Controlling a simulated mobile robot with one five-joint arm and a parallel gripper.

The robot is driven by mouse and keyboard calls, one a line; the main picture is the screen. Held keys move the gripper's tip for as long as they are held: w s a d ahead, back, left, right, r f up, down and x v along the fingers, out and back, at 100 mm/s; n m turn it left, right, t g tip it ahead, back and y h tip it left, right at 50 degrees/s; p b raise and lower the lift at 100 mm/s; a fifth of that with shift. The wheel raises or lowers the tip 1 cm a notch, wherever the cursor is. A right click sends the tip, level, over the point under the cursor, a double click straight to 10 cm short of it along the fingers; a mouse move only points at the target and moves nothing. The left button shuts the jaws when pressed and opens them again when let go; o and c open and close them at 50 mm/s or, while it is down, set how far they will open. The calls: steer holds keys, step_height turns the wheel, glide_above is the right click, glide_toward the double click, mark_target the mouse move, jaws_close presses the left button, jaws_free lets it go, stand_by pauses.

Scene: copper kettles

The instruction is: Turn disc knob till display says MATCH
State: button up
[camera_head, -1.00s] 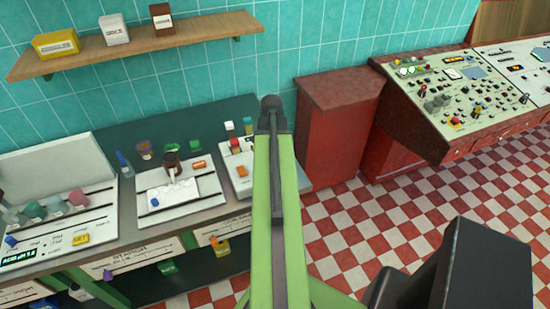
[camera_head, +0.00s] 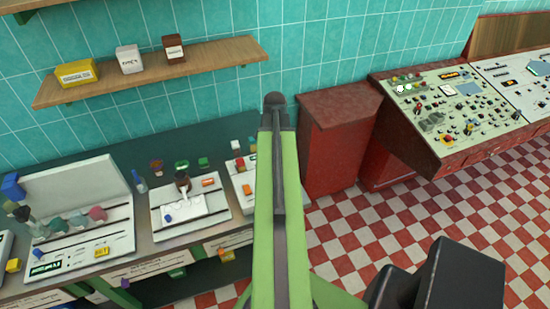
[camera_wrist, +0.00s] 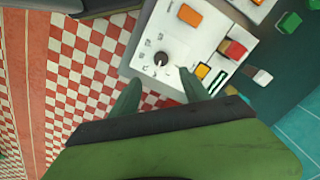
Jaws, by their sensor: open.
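In the wrist view a white panel (camera_wrist: 137,62) carries a dark round disc knob (camera_wrist: 161,59) with a pale pointer, ringed by small marks. Beside it are an orange button (camera_wrist: 203,71) and a small dark green display (camera_wrist: 218,83); its text is too small to read. My gripper (camera_wrist: 160,92) is open and empty, its two green fingers apart in front of the knob. I cannot tell whether they touch the panel. In the head view the white panel (camera_head: 243,201) is partly hidden behind my green arm, and my gripper is not visible.
In the head view a middle panel (camera_head: 160,226) and a left panel (camera_head: 75,259) with a lit green display (camera_head: 58,268) stand on the dark bench. A red cabinet (camera_head: 335,140) and a control desk (camera_head: 440,140) are to the right.

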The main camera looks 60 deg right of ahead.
step_height(320, 180, up, 4)
steer(key=p, duration=0.2)
steer(key=shift+r+p, duration=0.15)
steer(key=shift+p, duration=0.15)
